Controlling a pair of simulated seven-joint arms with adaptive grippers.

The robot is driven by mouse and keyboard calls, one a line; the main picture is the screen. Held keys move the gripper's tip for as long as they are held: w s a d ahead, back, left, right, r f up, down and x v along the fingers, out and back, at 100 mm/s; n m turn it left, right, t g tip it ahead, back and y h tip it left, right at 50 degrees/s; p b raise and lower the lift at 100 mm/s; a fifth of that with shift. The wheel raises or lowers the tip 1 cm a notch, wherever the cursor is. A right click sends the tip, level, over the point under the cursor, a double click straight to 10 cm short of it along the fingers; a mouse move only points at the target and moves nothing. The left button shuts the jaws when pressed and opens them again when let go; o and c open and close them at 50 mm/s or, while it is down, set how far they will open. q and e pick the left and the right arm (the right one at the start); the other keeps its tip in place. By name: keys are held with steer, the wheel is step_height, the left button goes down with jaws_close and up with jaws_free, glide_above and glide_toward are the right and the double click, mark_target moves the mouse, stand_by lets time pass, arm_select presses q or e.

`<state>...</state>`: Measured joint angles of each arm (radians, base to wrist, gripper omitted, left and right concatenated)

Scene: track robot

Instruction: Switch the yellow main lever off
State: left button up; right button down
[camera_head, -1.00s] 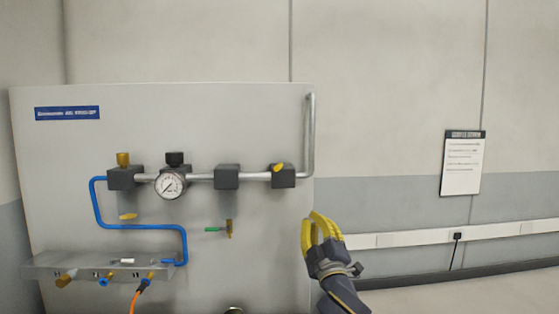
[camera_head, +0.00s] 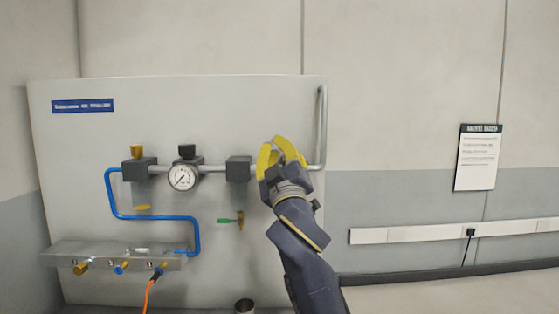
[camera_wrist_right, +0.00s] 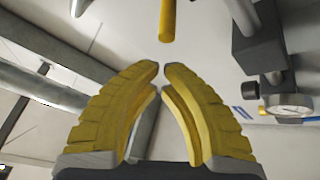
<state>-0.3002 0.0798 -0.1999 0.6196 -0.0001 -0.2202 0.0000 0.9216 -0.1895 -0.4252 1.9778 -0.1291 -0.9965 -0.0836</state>
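The yellow main lever sits on the rightmost block of the pipe. In the right wrist view a yellow bar (camera_wrist_right: 167,20), apparently this lever, stands just beyond the fingertips, with a small gap. There my right gripper (camera_wrist_right: 161,68) has its curved yellow fingers brought together, tips nearly touching, nothing between them. Its arm comes up from below in the head view. Whether the lever is turned on or off cannot be seen. My left gripper is not in view.
The wall panel (camera_head: 100,210) carries a pressure gauge (camera_head: 183,177), dark blocks (camera_head: 239,169) and a blue hose (camera_head: 150,217). A green-handled valve (camera_head: 230,220) hangs below. A grey manifold (camera_head: 110,254) is at lower left.

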steer(key=w, duration=0.1)
steer(key=w+d+f, duration=0.1)
steer(key=w, duration=0.1)
steer(key=shift+d+f, duration=0.15)
steer(key=shift+d, duration=0.1)
stand_by(0.4)
